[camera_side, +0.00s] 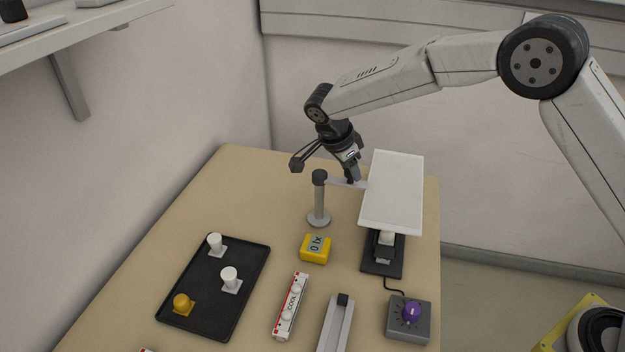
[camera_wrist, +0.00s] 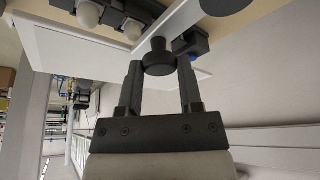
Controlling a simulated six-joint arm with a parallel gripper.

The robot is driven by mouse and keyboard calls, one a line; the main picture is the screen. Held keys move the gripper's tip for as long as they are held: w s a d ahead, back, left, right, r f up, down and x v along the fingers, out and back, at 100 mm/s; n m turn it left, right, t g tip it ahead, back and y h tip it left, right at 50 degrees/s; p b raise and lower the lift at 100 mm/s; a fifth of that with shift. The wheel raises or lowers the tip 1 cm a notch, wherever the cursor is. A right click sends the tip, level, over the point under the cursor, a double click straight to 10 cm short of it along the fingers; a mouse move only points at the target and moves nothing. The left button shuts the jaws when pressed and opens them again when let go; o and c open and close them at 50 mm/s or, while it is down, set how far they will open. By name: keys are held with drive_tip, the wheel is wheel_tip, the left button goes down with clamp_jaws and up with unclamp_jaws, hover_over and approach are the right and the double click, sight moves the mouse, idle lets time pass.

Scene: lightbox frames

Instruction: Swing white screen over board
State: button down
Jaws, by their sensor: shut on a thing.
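The white screen (camera_side: 393,190) is a flat panel on a swing arm from a grey post (camera_side: 319,200) with a dark cap. It hangs over the far part of the black board (camera_side: 378,268) and hides much of it; a white lamp fitting (camera_side: 386,240) shows at the near edge. My gripper (camera_side: 353,176) is at the screen's left edge. In the wrist view, my fingers (camera_wrist: 159,75) are shut on a dark round knob (camera_wrist: 158,58) beside the white screen (camera_wrist: 80,48). Round bulbs (camera_wrist: 88,13) show past the screen there.
A yellow meter (camera_side: 315,249) stands near the post. A black tray (camera_side: 222,312) holds white and amber bulbs at left. A red-and-white "COOL" box (camera_side: 291,307), a grey channel (camera_side: 335,325) and a purple-dial box (camera_side: 409,318) stand in front. A cable joins the dial box and board.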

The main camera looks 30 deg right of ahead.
drive_tip(key=shift+a, duration=0.1)
drive_tip(key=shift+c, duration=1.4)
unclamp_jaws()
drive_tip(key=v, duration=0.8)
drive_tip(key=shift+f, duration=0.1)
drive_tip(key=s+d+f+n+y, duration=0.1)
drive_tip(key=s+d+n, duration=0.1)
drive_tip(key=s+n, duration=0.1)
drive_tip(key=s+d+f+n+y, duration=0.1)
drive_tip(key=s+d+n, duration=0.2)
drive_tip(key=s+d+f+n+y, duration=0.1)
drive_tip(key=s+d+n, duration=0.1)
drive_tip(key=s+n, duration=0.1)
drive_tip(key=shift+s+d+n+t, duration=0.25)
drive_tip(key=shift+s+n+t, duration=0.15)
drive_tip(key=shift+s, duration=0.15)
drive_tip(key=s+d+f+n+t, duration=0.1)
drive_tip(key=s+d+f+n, duration=0.1)
drive_tip(key=s+n, duration=0.2)
drive_tip(key=s+d+f+n+y, duration=0.1)
drive_tip(key=s+n, duration=0.3)
drive_tip(key=s, duration=0.6)
drive_tip(key=shift+s+d+f+t+y, duration=0.25)
drive_tip(key=shift+d+f+t, duration=0.2)
drive_tip(key=shift+d, duration=0.45)
